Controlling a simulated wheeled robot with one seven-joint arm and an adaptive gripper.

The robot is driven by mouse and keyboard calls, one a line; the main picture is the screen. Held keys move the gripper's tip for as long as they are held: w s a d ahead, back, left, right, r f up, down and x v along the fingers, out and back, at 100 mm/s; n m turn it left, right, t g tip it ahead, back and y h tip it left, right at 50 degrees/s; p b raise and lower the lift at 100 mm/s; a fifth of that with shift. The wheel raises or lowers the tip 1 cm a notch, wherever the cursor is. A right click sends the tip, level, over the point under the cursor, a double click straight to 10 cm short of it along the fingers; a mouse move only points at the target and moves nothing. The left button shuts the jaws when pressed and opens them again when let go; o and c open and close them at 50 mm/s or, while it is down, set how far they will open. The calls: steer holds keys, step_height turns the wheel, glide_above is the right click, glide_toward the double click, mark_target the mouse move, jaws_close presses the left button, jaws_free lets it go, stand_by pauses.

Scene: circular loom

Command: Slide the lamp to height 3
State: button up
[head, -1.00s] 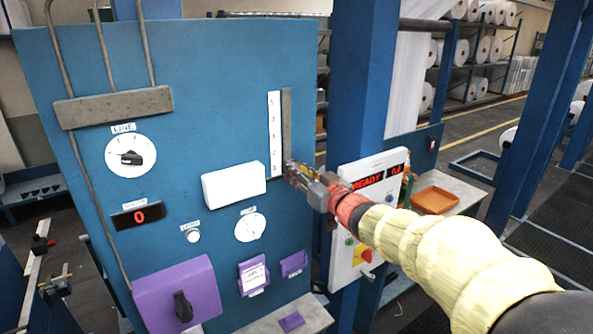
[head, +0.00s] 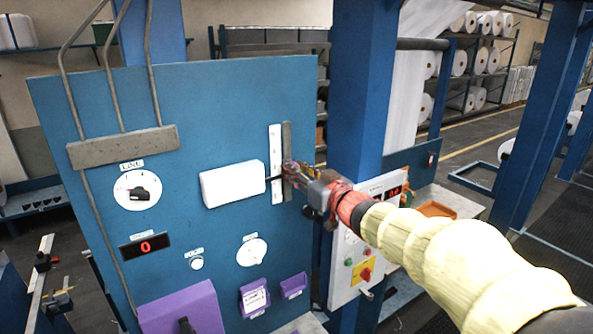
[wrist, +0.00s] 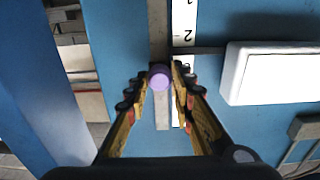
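The lamp is a white box (head: 233,184) on the blue panel, with a thin dark arm reaching right to the scale and slot. It also shows in the wrist view (wrist: 276,73), which is upside down relative to the panel. A purple knob (wrist: 159,76) sits on the slider in the grey slot (wrist: 158,30). My gripper (head: 291,172) is at the slot, its fingers (wrist: 159,82) closed around both sides of the knob. The white number scale (wrist: 184,22) shows 1 and 2. The lamp's arm crosses just past the 2, on the side away from the 1.
Below the lamp are a round dial (head: 251,252), a red display reading 0 (head: 146,245) and purple boxes (head: 181,311). A blue post (head: 357,90) and a white control box (head: 362,265) stand close to the right, by my arm. The slot above my gripper is clear.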

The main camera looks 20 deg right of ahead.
steer(key=o, duration=0.4)
steer(key=shift+s, duration=0.1)
steer(key=v, duration=1.1)
steer(key=shift+s+d, duration=0.15)
steer(key=shift+s, duration=0.2)
stand_by(0.9)
